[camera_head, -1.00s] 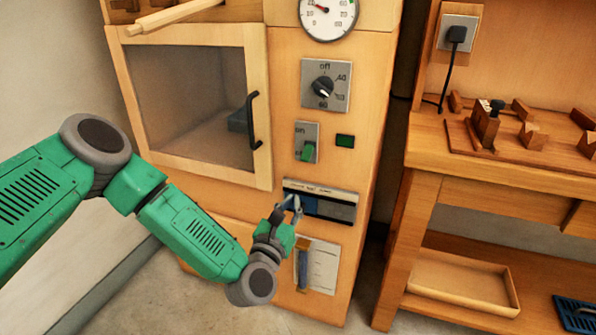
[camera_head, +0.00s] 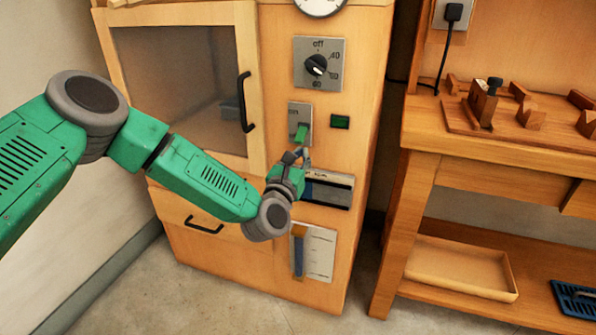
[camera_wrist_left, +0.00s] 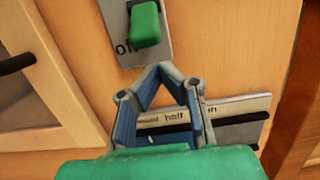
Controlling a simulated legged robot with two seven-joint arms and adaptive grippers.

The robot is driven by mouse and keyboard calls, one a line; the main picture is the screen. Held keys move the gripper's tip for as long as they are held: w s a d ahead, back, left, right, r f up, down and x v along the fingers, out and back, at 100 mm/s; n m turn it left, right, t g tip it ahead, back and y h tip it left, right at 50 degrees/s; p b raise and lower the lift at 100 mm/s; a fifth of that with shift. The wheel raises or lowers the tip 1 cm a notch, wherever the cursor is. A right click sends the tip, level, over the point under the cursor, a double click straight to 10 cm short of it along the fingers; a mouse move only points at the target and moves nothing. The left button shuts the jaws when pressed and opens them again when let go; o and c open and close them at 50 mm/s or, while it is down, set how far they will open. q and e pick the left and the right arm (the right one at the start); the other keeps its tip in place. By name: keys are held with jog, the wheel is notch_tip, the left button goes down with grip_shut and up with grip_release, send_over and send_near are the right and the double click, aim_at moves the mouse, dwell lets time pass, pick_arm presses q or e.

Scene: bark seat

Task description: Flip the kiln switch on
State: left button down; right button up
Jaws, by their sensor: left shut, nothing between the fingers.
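The kiln (camera_head: 262,195) is a tall wooden cabinet with a glazed door. Its switch is a green rocker (camera_head: 302,131) on a grey plate (camera_head: 300,110), marked "on" at the top. In the left wrist view the green rocker (camera_wrist_left: 145,24) sticks out near the plate's lower end, with lettering partly hidden beside it. My left gripper (camera_head: 304,153) is shut and empty, just below the switch plate. In the left wrist view its fingertips (camera_wrist_left: 159,68) meet below the rocker, with a gap between. My right gripper is not in view.
Above the switch is a rotary dial (camera_head: 317,65), and right of it a dark green indicator (camera_head: 340,122). A sliding vent panel (camera_head: 330,190) sits behind and below my left gripper. The door handle (camera_head: 245,102) is left of the switch. A workbench (camera_head: 480,150) stands at the right.

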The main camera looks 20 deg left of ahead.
aim_at(298, 141)
pick_arm(q)
jog(key=shift+s+a+r, duration=0.1)
jog(key=shift+s+r, duration=0.2)
jog(key=shift+r, duration=0.2)
jog(key=shift+s+r, duration=0.25)
jog(key=shift+r, duration=0.2)
jog(key=r+g+p, duration=0.1)
jog(key=g+p, duration=0.1)
jog(key=p, duration=0.3)
jog(key=s+r+g+p, duration=0.1)
jog(key=r+g+p, duration=0.1)
jog(key=p, duration=0.3)
jog(key=r+g+p, duration=0.1)
jog(key=g+p, duration=0.2)
jog(key=p, duration=0.2)
jog(key=shift+s+r, duration=0.2)
jog(key=shift+s, duration=0.05)
jog(key=shift+f+g, duration=0.25)
jog(key=shift+g, duration=0.15)
jog(key=shift+s+f+b, duration=0.1)
jog(key=shift+f+b, duration=0.15)
jog(key=shift+b, duration=0.05)
jog(key=shift+r+p, duration=0.5)
jog(key=shift+r, duration=0.35)
jog(key=shift+f, duration=0.15)
